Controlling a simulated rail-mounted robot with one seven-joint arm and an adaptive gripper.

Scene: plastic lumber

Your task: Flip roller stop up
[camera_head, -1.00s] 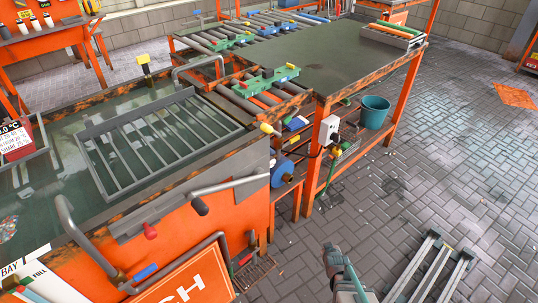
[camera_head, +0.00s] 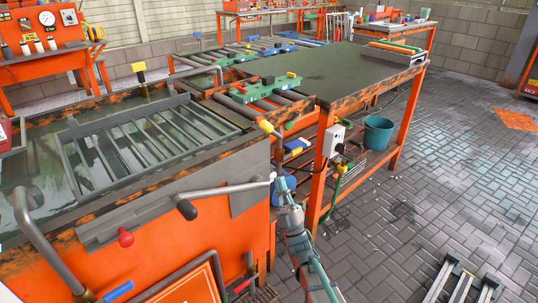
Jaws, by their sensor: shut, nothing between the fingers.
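A tank with a metal rack (camera_head: 150,145) fills the left. An orange-legged table (camera_head: 340,75) stands right of the rollers, with a teal bucket (camera_head: 378,132).

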